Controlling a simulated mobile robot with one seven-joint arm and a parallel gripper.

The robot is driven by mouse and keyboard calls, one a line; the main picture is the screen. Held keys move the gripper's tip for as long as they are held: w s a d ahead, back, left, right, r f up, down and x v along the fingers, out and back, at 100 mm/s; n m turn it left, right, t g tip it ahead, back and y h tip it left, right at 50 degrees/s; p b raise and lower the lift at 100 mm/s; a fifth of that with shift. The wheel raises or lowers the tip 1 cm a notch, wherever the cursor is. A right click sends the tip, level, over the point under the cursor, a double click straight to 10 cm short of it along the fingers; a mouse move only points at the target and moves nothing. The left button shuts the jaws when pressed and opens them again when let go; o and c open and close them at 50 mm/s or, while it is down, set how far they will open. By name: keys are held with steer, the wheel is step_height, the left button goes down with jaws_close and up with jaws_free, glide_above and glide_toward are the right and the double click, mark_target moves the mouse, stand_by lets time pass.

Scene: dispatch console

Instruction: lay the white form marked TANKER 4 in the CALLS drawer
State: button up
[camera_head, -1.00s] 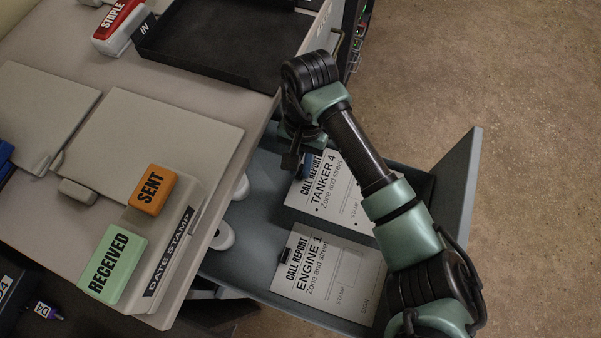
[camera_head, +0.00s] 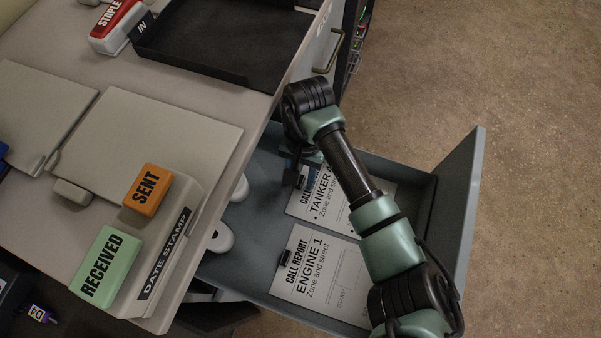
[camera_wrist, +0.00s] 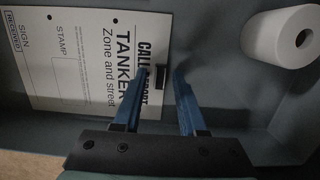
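The white TANKER 4 form (camera_head: 330,205) lies flat in the open grey drawer (camera_head: 261,181), beside the ENGINE 1 form (camera_head: 318,275). My arm covers part of it in the head view. In the wrist view the TANKER 4 form (camera_wrist: 85,70) shows a blue RECEIVED stamp near SIGN and a black clip (camera_wrist: 160,77) at its heading edge. My gripper (camera_wrist: 161,75) is open, with its two blue fingers apart on either side of the clip and no visible contact. In the head view my gripper (camera_head: 302,172) is at the form's heading edge. No drawer label is readable.
White rolls (camera_head: 221,237) lie in the drawer along the desk side. The desk above holds a date stamp (camera_head: 166,253) with RECEIVED (camera_head: 105,266) and SENT (camera_head: 147,190) blocks, a black IN tray (camera_head: 225,35) and a stapler (camera_head: 117,24). Floor to the right is clear.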

steer(key=shift+r, duration=0.1)
steer(key=r, duration=0.4)
steer(key=w+r+p, duration=0.1)
steer(key=r, duration=0.7)
steer(key=shift+w+d, duration=0.25)
steer(key=shift+w, duration=0.1)
steer(key=shift+r+p, duration=0.1)
steer(key=shift+p, duration=0.25)
